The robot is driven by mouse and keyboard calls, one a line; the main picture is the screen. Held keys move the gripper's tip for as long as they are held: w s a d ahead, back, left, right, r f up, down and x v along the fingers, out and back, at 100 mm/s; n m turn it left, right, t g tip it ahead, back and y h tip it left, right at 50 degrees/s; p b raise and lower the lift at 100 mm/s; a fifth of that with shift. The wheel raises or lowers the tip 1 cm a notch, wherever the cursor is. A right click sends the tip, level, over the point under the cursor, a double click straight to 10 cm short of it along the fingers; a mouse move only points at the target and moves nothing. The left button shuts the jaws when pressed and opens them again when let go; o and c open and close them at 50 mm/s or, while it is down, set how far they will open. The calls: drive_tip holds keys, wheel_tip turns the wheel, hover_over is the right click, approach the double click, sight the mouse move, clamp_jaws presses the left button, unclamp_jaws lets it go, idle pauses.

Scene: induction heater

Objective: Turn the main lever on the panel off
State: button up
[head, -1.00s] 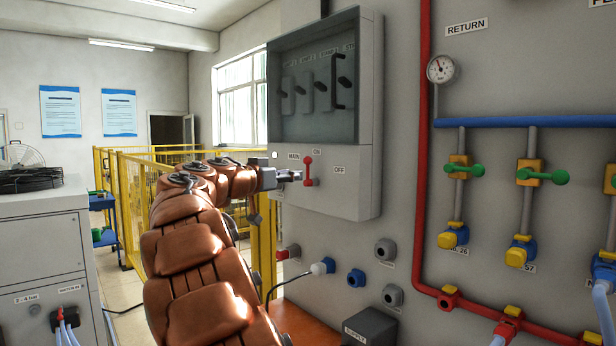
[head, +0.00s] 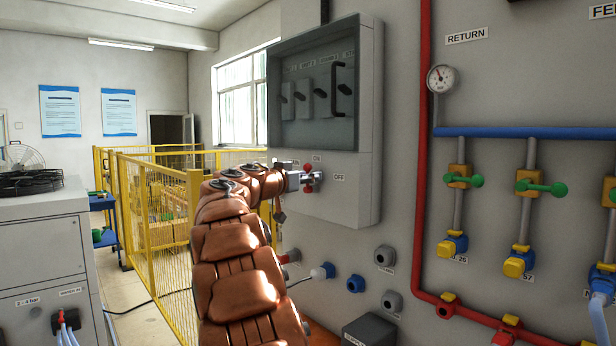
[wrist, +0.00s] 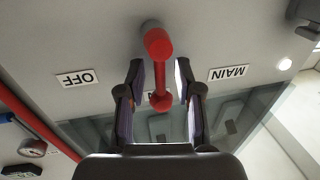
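The red main lever (head: 308,188) is on the front of the grey panel box, below its window. In the wrist view, which is upside down, the lever (wrist: 158,45) points from its pivot toward the ON label, which its knob partly hides. My gripper (head: 305,178) is at the lever, covering part of it in the head view. In the wrist view my gripper (wrist: 158,75) is open, with one finger on each side of the lever. Gaps show between the fingers and the lever. The OFF label (head: 339,177) is right of the lever.
The panel box (head: 368,120) has a dark window with several switches. Below it, sockets and plugs (head: 355,281) stick out from the wall. A red pipe (head: 423,150) runs down to the right. A yellow fence (head: 155,225) stands at left.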

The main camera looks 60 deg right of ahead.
clamp_jaws()
idle(0.6)
